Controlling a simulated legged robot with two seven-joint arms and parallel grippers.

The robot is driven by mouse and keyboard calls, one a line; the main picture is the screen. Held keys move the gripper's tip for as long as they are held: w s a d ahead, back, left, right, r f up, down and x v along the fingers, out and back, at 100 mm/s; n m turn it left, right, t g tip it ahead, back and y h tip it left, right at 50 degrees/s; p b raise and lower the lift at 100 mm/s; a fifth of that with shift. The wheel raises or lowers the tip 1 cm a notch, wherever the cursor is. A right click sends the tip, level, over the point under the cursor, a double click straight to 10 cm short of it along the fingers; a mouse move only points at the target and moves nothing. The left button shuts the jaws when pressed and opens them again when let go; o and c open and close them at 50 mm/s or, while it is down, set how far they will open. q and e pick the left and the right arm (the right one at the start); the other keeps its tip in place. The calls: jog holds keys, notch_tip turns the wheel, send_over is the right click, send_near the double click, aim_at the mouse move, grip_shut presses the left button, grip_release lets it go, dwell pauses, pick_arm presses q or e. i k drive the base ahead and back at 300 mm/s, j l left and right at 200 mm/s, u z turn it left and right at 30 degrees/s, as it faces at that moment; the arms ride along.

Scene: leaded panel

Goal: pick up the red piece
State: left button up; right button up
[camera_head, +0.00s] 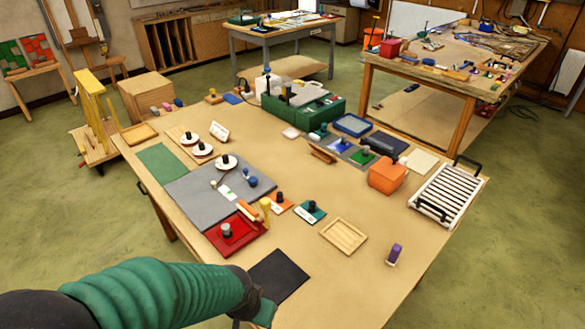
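The red piece (243,230) is a flat red square with a grey knob on top. It lies at the near left part of the table, beside the grey board's near edge. My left arm, in a green ribbed sleeve, comes in from the lower left. Its gripper (262,312) is at the bottom edge, nearer to me than the red piece and apart from it. Its fingers are mostly hidden or cut off, so I cannot tell whether it is open. My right gripper is not in view.
A black square mat (279,276) lies close to my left gripper. A yellow-handled tool (265,208) stands right beside the red piece. Orange (280,204) and teal (311,211) knobbed pieces and a wooden tray (344,236) lie to the right. The table's near right is mostly clear.

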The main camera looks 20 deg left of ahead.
aim_at(229, 233)
jog(key=k+z, duration=0.4)
jog(key=k+l+z, duration=0.15)
jog(key=z, duration=0.3)
jog(key=i+l+z, duration=0.15)
jog(key=i+l, duration=0.2)
jog(key=i+l+z, duration=0.15)
jog(key=i+l, duration=0.15)
jog(key=i, duration=0.15)
jog(key=i+l+z, duration=0.2)
jog(key=i, duration=0.25)
jog(key=i+j+u, duration=0.1)
jog(key=i+u, duration=0.2)
jog(key=u, duration=0.15)
jog(key=i+u, duration=0.3)
jog(key=u, duration=0.2)
jog(key=i+l+u, duration=0.2)
jog(key=u, duration=0.25)
jog(key=i+l+u, duration=0.25)
jog(key=u, duration=0.25)
jog(key=i+u, duration=0.15)
jog(key=u, duration=0.25)
jog(key=i+u, duration=0.15)
jog(key=u, duration=0.25)
jog(key=i+u, duration=0.15)
jog(key=u, duration=0.3)
jog(key=i+l+u, duration=0.1)
jog(key=u, duration=0.3)
jog(key=i+l+u, duration=0.1)
jog(key=u, duration=0.3)
